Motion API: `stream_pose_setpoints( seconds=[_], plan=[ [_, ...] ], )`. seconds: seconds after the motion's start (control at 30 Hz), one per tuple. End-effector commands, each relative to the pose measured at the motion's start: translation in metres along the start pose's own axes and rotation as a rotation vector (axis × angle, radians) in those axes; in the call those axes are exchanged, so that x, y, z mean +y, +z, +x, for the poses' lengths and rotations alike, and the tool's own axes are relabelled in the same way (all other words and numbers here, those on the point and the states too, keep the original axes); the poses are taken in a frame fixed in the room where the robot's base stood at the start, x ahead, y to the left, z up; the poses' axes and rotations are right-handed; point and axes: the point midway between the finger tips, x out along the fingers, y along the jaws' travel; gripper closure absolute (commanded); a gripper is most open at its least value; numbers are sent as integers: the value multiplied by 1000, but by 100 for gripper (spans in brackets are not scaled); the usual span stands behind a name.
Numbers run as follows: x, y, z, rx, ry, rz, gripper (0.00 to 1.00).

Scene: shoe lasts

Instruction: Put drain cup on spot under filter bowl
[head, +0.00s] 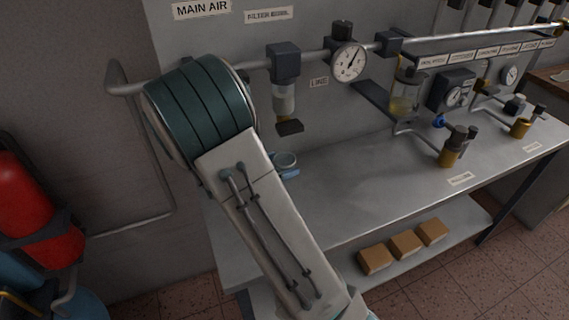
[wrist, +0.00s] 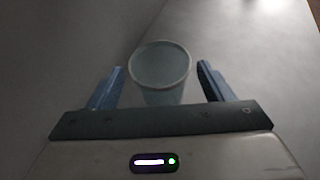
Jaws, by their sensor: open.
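The drain cup (wrist: 161,75) is a pale, open-topped cup standing upright on the grey bench top in the wrist view. It also shows in the head view (head: 285,159), just past my arm. My gripper (wrist: 160,68) is open, with one blue finger on each side of the cup and a visible gap at both sides. In the head view my gripper (head: 290,173) is mostly hidden behind my arm. The filter bowl (head: 284,100) hangs from the pipe above and behind the cup, with a dark piece below it. I cannot make out the marked spot.
A pressure gauge (head: 349,61) and a second bowl (head: 404,98) hang on the pipe to the right. Brass-based fittings (head: 449,157) stand farther right on the bench (head: 350,185). Brown boxes (head: 405,244) lie on the lower shelf. The bench middle is clear.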

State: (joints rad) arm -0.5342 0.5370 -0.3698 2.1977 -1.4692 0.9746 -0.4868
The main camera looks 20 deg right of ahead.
Motion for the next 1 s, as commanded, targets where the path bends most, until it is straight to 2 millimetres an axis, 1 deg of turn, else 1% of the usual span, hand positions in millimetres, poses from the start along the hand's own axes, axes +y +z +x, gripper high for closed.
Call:
stream_pose_setpoints(
  seconds=[0.03, 0.1, 0.3, 0.4, 0.5, 0.6, 0.67, 0.77, 0.8, 0.87, 0.9, 1.0],
  plan=[
    [1, 0, -13, 1, 5, 1, 26],
    [1, 0, -29, 1, 6, 1, 26],
    [0, 0, -70, 1, 3, 2, 26],
    [0, 0, -85, 0, 2, 1, 26],
    [0, 0, -94, 1, 1, 1, 26],
    [-4, 1, -98, 15, -13, 22, 26],
    [-13, 5, -96, 45, -40, 69, 26],
    [-38, 11, -94, 137, -120, 216, 26],
    [-52, 14, -93, 184, -163, 296, 26],
    [-72, 17, -95, 262, -235, 432, 26],
    [-86, 18, -98, 313, -284, 527, 26],
    [-114, 19, -108, 433, -403, 761, 26]
  ],
)
